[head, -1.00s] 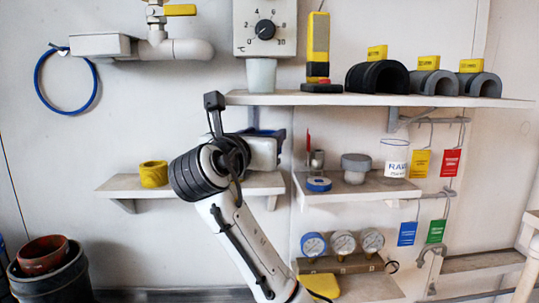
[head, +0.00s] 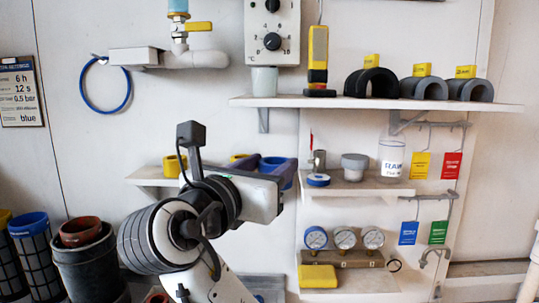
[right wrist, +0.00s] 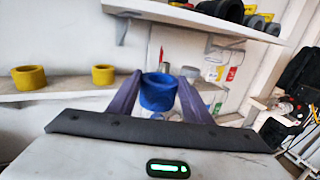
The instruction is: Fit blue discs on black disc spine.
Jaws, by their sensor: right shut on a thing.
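My right gripper (head: 276,172) has purple fingers and is shut on a blue disc (head: 272,163), a thick ring, in front of the middle shelf. In the right wrist view the blue disc (right wrist: 158,92) sits between the fingertips of the right gripper (right wrist: 160,95), with its open top showing. A flat blue ring (head: 318,180) lies on the right-hand middle shelf. I cannot surely make out the black disc spine; black ribbed cylinders, one topped blue (head: 28,224), stand at the lower left. My left gripper is not in view.
Yellow rings (head: 172,165) stand on the left middle shelf (head: 150,178). A grey knob-like piece (head: 354,167) and a white jar (head: 391,155) stand on the right shelf. Gauges (head: 345,238) are below. A black bucket (head: 90,265) stands lower left.

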